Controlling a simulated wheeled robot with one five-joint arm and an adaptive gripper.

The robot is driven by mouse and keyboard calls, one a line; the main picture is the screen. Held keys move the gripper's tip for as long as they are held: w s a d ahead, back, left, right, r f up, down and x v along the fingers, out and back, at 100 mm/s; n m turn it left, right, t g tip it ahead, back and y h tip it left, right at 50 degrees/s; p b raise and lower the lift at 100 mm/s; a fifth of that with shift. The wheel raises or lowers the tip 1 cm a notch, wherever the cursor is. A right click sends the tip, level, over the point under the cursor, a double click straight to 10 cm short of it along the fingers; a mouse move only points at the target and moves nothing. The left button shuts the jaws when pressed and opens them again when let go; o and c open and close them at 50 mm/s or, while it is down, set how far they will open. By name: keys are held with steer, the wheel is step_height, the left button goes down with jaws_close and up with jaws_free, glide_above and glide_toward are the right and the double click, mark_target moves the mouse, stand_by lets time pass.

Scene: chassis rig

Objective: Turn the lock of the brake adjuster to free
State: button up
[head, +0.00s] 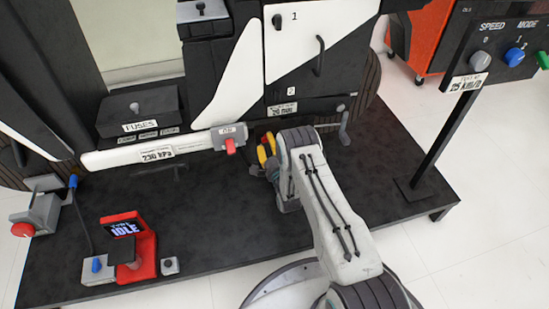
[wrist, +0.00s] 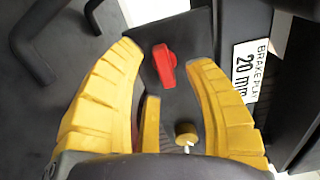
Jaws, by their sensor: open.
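My gripper (wrist: 164,58) is open, with its two yellow fingers spread. A small red lever-like knob (wrist: 165,67) on a dark panel shows between the fingertips in the wrist view, probably the lock of the brake adjuster. It stands slightly tilted, and neither finger visibly touches it. A label reading "BRAKE PLAY 20 mm" (wrist: 250,70) is right of the fingers; the label also shows in the head view (head: 283,108). In the head view my gripper (head: 267,147) is under the black cabinet, and the red knob cannot be made out there. Any lock marking is unreadable.
A grey crank handle (head: 345,130) is to the right. A red stand with an "IDLE" display (head: 127,229) is at front left; a post with a control panel (head: 500,50) is at right.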

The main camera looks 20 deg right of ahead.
steer(key=s, duration=1.1)
steer(key=shift+s, duration=0.1)
stand_by(0.4)
